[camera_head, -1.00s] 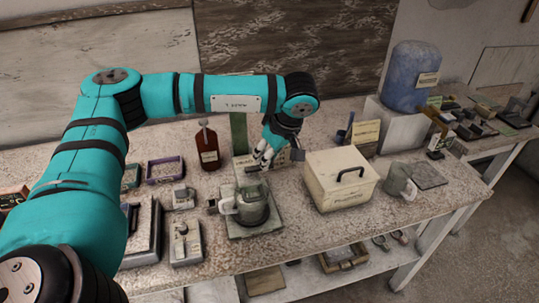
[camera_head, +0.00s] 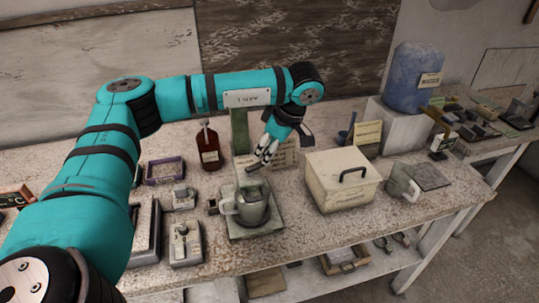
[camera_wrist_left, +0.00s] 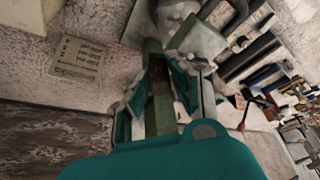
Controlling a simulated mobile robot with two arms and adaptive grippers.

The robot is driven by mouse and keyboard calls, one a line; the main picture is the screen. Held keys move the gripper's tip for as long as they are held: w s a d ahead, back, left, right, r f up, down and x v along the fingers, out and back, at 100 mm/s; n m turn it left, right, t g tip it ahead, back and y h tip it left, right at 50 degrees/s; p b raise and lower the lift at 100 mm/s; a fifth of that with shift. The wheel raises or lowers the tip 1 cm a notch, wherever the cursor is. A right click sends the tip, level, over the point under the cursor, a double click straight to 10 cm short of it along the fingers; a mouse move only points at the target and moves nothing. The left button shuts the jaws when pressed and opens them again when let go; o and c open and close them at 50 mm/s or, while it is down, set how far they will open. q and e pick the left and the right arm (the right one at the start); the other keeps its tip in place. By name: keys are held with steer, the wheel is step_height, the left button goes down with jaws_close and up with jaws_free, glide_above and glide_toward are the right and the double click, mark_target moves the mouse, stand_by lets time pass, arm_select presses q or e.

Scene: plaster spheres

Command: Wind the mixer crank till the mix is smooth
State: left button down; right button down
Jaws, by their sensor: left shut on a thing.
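The mixer (camera_head: 249,222) stands on the bench, a grey-green cup-like pot with a side handle on a square base plate, with a green upright behind it. My left gripper (camera_head: 262,161) reaches down from behind, just above the pot. It is shut on the crank (camera_head: 254,169), a small dark piece over the pot's rim. In the left wrist view my gripper's fingers (camera_wrist_left: 163,95) close around a brownish bar, and part of the mixer (camera_wrist_left: 198,40) shows beyond them. The mix inside the pot is too small to judge. My right gripper is not in view.
A cream lidded box (camera_head: 340,190) stands right of the mixer, with a mug (camera_head: 399,181) past it. A brown bottle (camera_head: 208,149) stands behind left. Small devices (camera_head: 185,243) and a purple frame (camera_head: 165,171) lie left. A blue container (camera_head: 413,75) stands at back right.

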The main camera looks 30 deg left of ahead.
arm_select(q)
steer(key=shift+w+a+r+n+g+h+p, duration=0.1)
steer(key=shift+a+n+g+h+p, duration=0.3)
steer(key=shift+n, duration=1)
steer(key=shift+s+a+f+n+g+h+p, duration=0.1)
steer(key=shift+a+n+g, duration=0.45)
steer(key=shift+a+n, duration=0.65)
steer(key=shift+w+a+r+n+g+h+p, duration=0.1)
steer(key=shift+a+n+g+h+p, duration=0.25)
steer(key=shift+n, duration=1.25)
steer(key=shift+a, duration=0.1)
steer(key=c, duration=1.2)
jaws_free()
steer(key=shift+o, duration=0.2)
steer(key=shift+y, duration=0.25)
